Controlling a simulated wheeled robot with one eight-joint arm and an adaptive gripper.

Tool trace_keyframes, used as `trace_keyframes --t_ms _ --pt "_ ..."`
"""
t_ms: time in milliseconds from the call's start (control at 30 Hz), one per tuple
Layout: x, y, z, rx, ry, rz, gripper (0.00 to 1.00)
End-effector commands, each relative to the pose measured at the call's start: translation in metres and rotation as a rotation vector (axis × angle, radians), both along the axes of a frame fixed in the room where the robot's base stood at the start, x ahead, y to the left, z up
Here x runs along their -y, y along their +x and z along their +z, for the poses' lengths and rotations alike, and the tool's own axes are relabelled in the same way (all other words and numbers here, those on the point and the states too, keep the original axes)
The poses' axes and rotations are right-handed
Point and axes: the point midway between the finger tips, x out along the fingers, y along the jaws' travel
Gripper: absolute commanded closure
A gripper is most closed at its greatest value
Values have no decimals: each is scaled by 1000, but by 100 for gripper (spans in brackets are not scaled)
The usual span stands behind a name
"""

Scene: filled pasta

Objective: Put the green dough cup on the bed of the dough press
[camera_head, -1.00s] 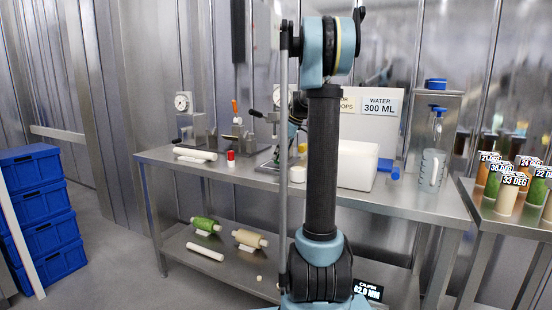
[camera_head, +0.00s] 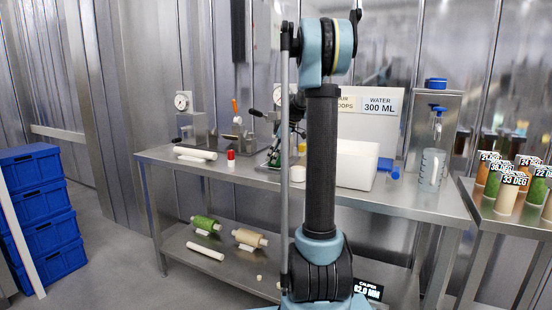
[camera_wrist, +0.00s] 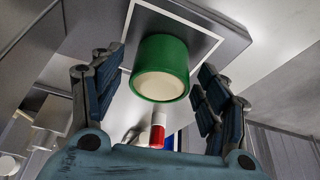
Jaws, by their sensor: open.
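The green dough cup (camera_wrist: 160,70), a short cylinder with a pale cream face, stands between my gripper's fingers in the wrist view. It appears to rest on a dark square plate with a white outline (camera_wrist: 215,42), which looks like the press bed. My gripper (camera_wrist: 160,64) is open, with a finger on either side of the cup and visible gaps. In the head view my gripper (camera_head: 292,128) is mostly hidden behind my arm, at the dough press (camera_head: 271,158). A small green patch by it may be the cup.
A red-and-white cylinder (camera_head: 231,158) stands left of the press; a white roller (camera_head: 195,154) lies farther left. A second gauge stand (camera_head: 190,125) is behind. A white box (camera_head: 357,163) and a clear jug (camera_head: 432,168) stand to the right. Several cups (camera_head: 507,197) fill the right table.

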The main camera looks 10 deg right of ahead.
Motion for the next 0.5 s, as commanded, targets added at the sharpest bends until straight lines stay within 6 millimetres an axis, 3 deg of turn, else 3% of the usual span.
trace_keyframes --t_ms 267,500 --pt "7 -3 14 0 0 -2 32" --pt "49 -24 13 0 0 -4 32"
